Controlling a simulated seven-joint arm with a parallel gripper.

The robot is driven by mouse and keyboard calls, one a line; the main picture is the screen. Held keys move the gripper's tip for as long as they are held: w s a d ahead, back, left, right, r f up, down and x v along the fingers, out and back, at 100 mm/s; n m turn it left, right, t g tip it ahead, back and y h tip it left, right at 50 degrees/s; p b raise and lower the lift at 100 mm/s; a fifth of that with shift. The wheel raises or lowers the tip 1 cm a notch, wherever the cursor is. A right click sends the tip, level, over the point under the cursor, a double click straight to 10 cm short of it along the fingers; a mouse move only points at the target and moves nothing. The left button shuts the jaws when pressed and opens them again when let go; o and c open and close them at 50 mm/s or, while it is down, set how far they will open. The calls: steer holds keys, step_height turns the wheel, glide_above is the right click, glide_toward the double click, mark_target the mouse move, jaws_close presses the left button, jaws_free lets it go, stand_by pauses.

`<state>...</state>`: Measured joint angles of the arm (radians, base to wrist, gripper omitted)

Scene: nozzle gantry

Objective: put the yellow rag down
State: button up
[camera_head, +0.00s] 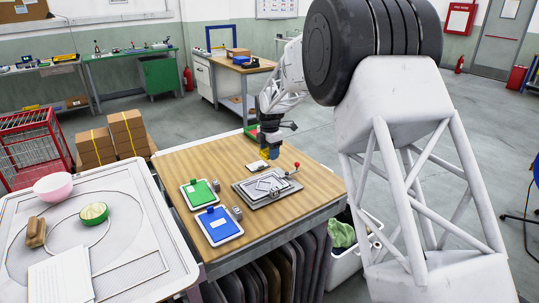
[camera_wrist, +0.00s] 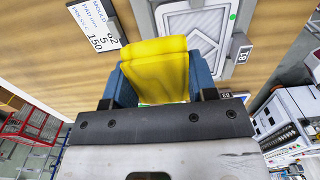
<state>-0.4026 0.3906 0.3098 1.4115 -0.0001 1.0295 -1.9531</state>
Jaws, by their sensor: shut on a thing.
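The yellow rag (camera_wrist: 158,68) is folded between the two blue fingers of my gripper (camera_wrist: 160,85) in the wrist view. My gripper is shut on it. A white label card (camera_head: 258,166) lies on the bench close by the rag. I cannot tell whether the rag touches the bench.
A metal fixture with a red-knobbed lever (camera_head: 268,187) sits right of centre on the bench. A green tray (camera_head: 200,193) and a blue tray (camera_head: 218,225) lie at the front left. Bare wood lies between the trays and the back edge.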

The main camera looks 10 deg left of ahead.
steer(key=shift+s, duration=0.15)
stand_by(0.3)
steer(key=s+a+f, duration=0.1)
steer(key=s+a, duration=0.1)
steer(key=s, duration=0.3)
steer(key=s+a+f, duration=0.1)
steer(key=s+f, duration=0.1)
steer(key=s, duration=0.3)
steer(key=s+a+f, duration=0.2)
steer(key=s, duration=0.3)
steer(key=shift+s+a, duration=0.1)
steer(key=shift+a, duration=0.2)
glide_above(236, 176)
steer(key=shift+f, duration=0.7)
steer(key=shift+f, duration=0.1)
steer(key=shift+f, duration=1.65)
steer(key=shift+f, duration=0.15)
